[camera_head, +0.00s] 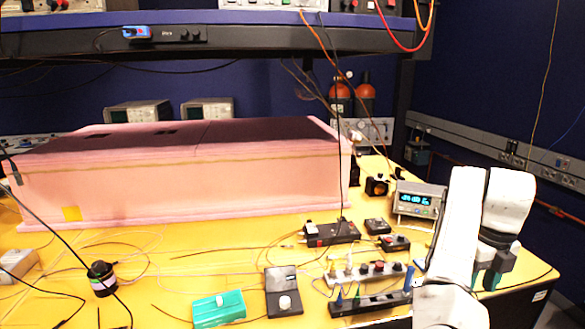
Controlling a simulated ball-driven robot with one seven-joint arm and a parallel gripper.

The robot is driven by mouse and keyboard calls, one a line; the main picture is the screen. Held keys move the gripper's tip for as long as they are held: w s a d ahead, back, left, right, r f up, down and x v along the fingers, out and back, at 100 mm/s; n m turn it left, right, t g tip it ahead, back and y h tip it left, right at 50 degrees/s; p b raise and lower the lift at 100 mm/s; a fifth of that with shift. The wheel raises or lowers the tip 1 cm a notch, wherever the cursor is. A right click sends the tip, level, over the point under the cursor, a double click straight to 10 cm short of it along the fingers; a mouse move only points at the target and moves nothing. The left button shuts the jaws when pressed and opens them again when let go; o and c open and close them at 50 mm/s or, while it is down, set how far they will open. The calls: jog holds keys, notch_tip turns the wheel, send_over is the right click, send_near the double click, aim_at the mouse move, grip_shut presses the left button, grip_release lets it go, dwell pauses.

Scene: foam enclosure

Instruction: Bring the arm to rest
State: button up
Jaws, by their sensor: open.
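My arm (453,232) stands at the right of the view, its white links folded upward and then down again. My gripper (486,280) hangs at the end of the arm, pointing down over the right end of the yellow table (375,206). It is open, small in the picture and partly hidden behind the arm link. I see nothing held in it. The pink foam enclosure (180,186) lies closed on the table at the left, well apart from the gripper.
A meter with a lit display (416,202) stands just left of my arm. A power strip (370,302), a teal box (218,308) and a grey switch box (284,292) lie in front. Loose cables cross the table. A shelf (215,38) hangs above.

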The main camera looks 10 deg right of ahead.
jog(key=s+a+f+n+h, duration=0.1)
jog(key=s+f+n+h, duration=0.2)
jog(key=s+f+n, duration=1.25)
jog(key=s+a+f+n+y, duration=0.1)
jog(key=s+a+f+n, duration=0.2)
jog(key=s+a+n, duration=0.2)
jog(key=s+a+f+n+y, duration=0.1)
jog(key=s+a+f+n, duration=0.2)
jog(key=s+a+n, duration=0.3)
jog(key=s+a+f+n+t, duration=0.1)
jog(key=s+a+f+n, duration=0.2)
jog(key=s+a+n, duration=0.2)
jog(key=s+n, duration=0.2)
jog(key=n, duration=0.2)
jog(key=shift+s+a+f+y, duration=0.25)
jog(key=shift+s+f+y, duration=0.05)
jog(key=shift+y, duration=0.1)
